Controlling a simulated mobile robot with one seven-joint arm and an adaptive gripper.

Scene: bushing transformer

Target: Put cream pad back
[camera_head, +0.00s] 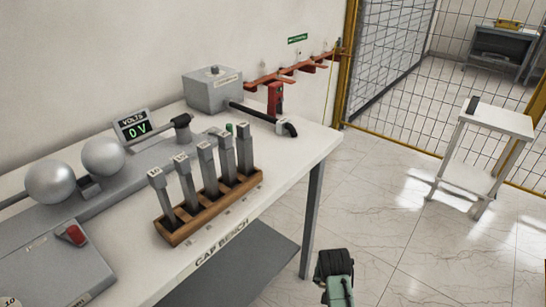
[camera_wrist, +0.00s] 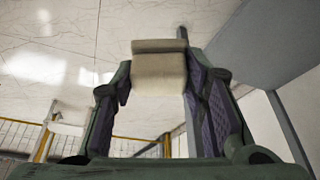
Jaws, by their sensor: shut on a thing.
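The cream pad (camera_wrist: 158,72) is a pale block with a thicker top edge, held between the two dark ribbed fingers of my gripper (camera_wrist: 160,88) in the wrist view. My gripper is shut on it, and the pad stands out past the fingertips. In the head view, part of my green and black gripper shows low at the bottom, just right of the bench's front leg. The pad cannot be made out there.
The cap bench (camera_head: 300,175) fills the left, with a wooden rack (camera_head: 210,208) of several grey-handled pieces, a volt display (camera_head: 133,127) and a grey box (camera_head: 212,91). A white stand (camera_head: 500,120) is at the right before a mesh fence (camera_head: 400,70). Open floor lies between.

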